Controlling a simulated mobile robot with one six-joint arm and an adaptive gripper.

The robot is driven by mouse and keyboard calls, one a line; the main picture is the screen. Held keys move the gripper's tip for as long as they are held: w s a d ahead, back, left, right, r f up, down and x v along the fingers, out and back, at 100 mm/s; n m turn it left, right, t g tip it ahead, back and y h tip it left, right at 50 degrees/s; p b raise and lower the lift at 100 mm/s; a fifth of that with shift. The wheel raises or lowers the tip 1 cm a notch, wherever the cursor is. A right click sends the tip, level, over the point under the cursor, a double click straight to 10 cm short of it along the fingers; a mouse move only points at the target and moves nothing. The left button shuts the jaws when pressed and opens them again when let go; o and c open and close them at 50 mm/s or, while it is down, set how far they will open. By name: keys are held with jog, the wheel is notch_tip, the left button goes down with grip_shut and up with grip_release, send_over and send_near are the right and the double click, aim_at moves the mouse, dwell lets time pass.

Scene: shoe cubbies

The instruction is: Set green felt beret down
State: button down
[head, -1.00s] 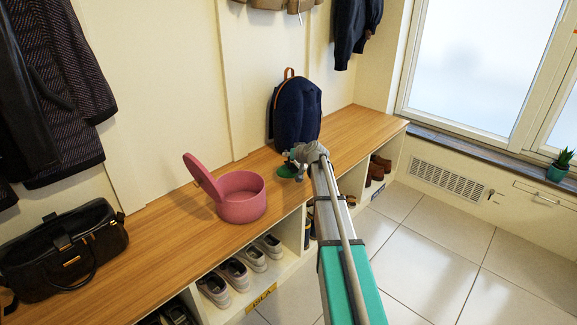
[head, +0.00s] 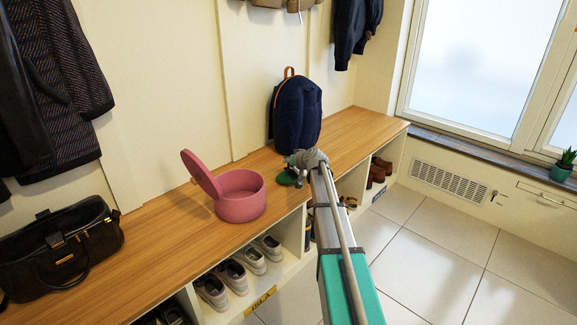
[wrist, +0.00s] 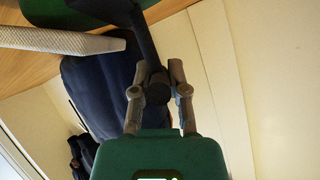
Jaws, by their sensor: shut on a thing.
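The green felt beret (head: 287,179) is small and partly hidden in the head view, just below my gripper (head: 296,165). It sits low at the wooden bench top (head: 180,222), between the pink round box and the navy backpack. I cannot tell whether it touches the wood. In the wrist view the beret (wrist: 40,12) is cut off by the top edge, at the far end of the fingers. My gripper is shut on the beret.
The pink box (head: 241,200) stands open to the left, its lid tilted up. The navy backpack (head: 297,115) stands close behind my gripper. A black handbag (head: 65,258) is at the far left. Shoes (head: 231,277) fill cubbies below. Bench to the right is clear.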

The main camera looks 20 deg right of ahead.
jog(key=shift+f, duration=0.15)
jog(key=c, duration=0.6)
grip_release()
jog(key=shift+c, duration=0.2)
jog(key=shift+r, duration=0.2)
jog(key=p+v, duration=0.5)
jog(key=v, duration=0.7)
jog(key=shift+p, duration=0.4)
jog(key=shift+a, duration=0.1)
